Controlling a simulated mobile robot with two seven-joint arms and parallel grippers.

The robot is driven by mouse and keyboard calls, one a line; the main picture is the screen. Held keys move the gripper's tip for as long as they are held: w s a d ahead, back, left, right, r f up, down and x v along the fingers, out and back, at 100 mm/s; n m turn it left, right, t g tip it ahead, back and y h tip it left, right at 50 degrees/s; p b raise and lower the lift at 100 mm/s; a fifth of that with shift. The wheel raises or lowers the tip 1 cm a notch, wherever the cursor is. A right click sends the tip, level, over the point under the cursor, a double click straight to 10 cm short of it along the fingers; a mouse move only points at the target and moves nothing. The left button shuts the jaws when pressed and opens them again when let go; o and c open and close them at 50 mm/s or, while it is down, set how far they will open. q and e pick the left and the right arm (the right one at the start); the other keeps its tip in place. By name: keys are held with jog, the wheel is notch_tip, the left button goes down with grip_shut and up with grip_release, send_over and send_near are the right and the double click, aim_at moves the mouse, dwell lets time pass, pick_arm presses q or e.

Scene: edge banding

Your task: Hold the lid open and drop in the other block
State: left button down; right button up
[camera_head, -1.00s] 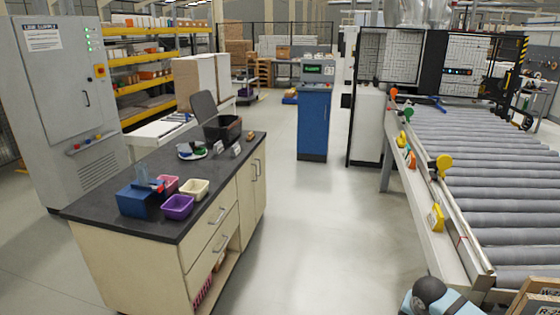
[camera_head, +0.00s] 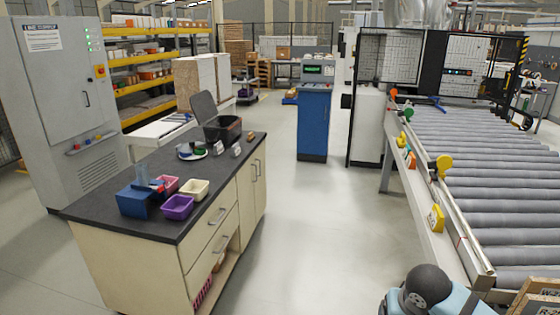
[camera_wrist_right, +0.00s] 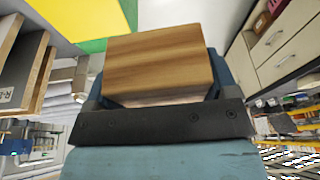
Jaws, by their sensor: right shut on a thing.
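My right gripper (camera_wrist_right: 155,92) is shut on a brown wood-grain block (camera_wrist_right: 157,60), which fills the middle of the right wrist view. In the head view only part of my right arm shows at the lower right; the gripper and block are outside that view. A black bin (camera_head: 230,130) stands on the dark counter (camera_head: 200,217), far from my arm. A grey panel (camera_head: 203,107), which looks like its raised lid, tilts up at its back left. The bin's inside is too small to make out. A small brown piece (camera_head: 250,136) lies beside the bin. My left gripper is not in view.
Blue, pink, cream and purple (camera_head: 178,207) bins stand at the counter's near end. A roller conveyor (camera_head: 500,190) runs along the right. A blue console (camera_head: 313,120) stands at the back. The floor between counter and conveyor is clear.

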pick_arm(q)
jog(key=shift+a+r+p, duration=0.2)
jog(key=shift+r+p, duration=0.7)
jog(key=shift+p, duration=0.1)
pick_arm(e)
jog(key=s+a+r+n, duration=0.2)
jog(key=s+r, duration=0.2)
jog(key=r, duration=0.2)
jog(key=shift+a, duration=0.15)
